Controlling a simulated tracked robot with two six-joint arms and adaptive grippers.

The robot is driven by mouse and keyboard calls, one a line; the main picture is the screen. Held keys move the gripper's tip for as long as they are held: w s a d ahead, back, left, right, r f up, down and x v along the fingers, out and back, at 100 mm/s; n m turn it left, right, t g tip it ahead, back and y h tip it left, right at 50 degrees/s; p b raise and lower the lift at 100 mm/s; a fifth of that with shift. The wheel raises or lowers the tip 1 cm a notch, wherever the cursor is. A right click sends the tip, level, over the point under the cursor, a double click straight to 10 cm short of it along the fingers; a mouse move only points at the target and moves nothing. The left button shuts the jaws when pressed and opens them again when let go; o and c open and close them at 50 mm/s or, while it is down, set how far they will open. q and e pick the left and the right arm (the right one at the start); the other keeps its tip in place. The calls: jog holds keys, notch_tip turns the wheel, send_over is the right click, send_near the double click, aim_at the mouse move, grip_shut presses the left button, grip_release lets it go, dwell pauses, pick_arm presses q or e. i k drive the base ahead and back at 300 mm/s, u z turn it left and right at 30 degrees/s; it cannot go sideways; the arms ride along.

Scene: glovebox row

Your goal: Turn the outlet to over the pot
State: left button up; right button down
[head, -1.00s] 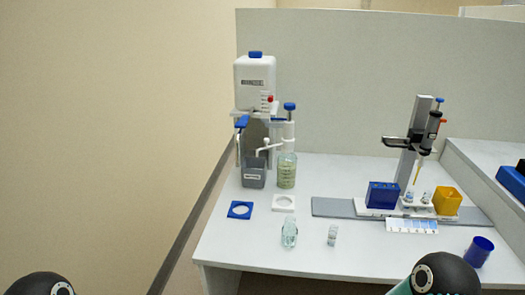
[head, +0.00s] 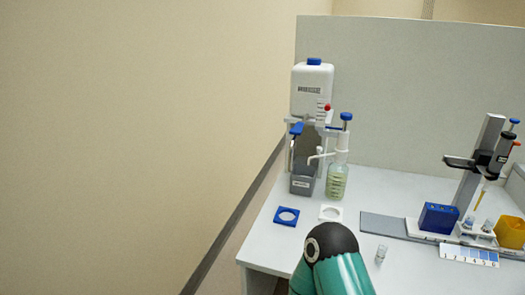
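A bottle of pale green liquid (head: 337,182) stands at the back left of the bench, with a blue-topped dispenser pump (head: 345,128) on it. The pump's thin white outlet (head: 319,156) points left, toward a grey labelled pot (head: 302,184). I cannot tell whether its tip is over the pot's opening. The pot stands under a white tank (head: 312,90) with a blue cap and a blue lever (head: 296,129). One of my teal arm links with a black cap rises in front of the bench. Neither gripper is in view.
A blue ring plate (head: 287,216) and a white ring plate (head: 330,213) lie in front of the pot and bottle. A small vial (head: 381,254) stands right of my arm. A stand (head: 482,165), blue box (head: 438,218) and yellow box (head: 510,232) are at right.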

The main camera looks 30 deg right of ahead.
aim_at(319, 149)
jog(key=z, duration=0.8)
jog(key=i, duration=0.1)
jog(key=u, duration=1.35)
jog(key=k, duration=1.6)
jog(key=z, duration=1.05)
jog(key=i, duration=1)
